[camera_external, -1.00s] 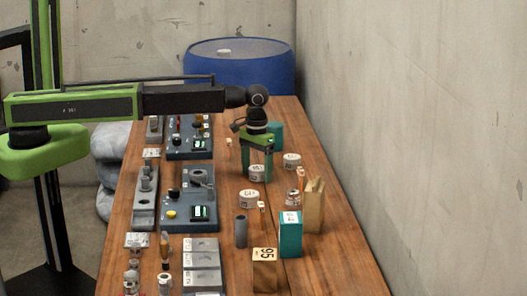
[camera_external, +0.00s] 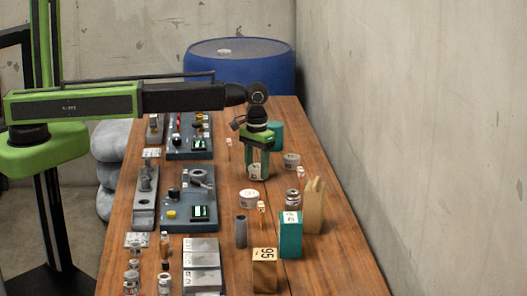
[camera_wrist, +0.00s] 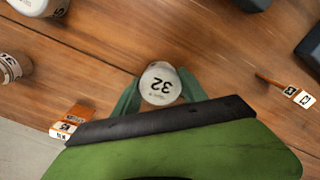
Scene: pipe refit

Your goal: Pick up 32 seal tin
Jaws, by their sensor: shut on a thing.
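The 32 seal tin (camera_wrist: 160,85) is a small round pale tin with "32" on its lid, upside down in the wrist view. My gripper (camera_wrist: 158,88) has its two green fingers on either side of the tin and is shut on it. In the external view my gripper (camera_external: 258,172) points down over the far half of the table. The tin is mostly hidden by the fingers there, and I cannot tell clearly whether it is off the table.
Nearby on the wooden table (camera_external: 330,250) stand a white-lidded tin (camera_external: 249,198), another tin (camera_external: 292,161), a teal box (camera_external: 291,235) and a tan bag (camera_external: 314,205). Panels with knobs (camera_external: 188,197) line the left. A small orange-and-white tag (camera_wrist: 68,125) lies near the gripper.

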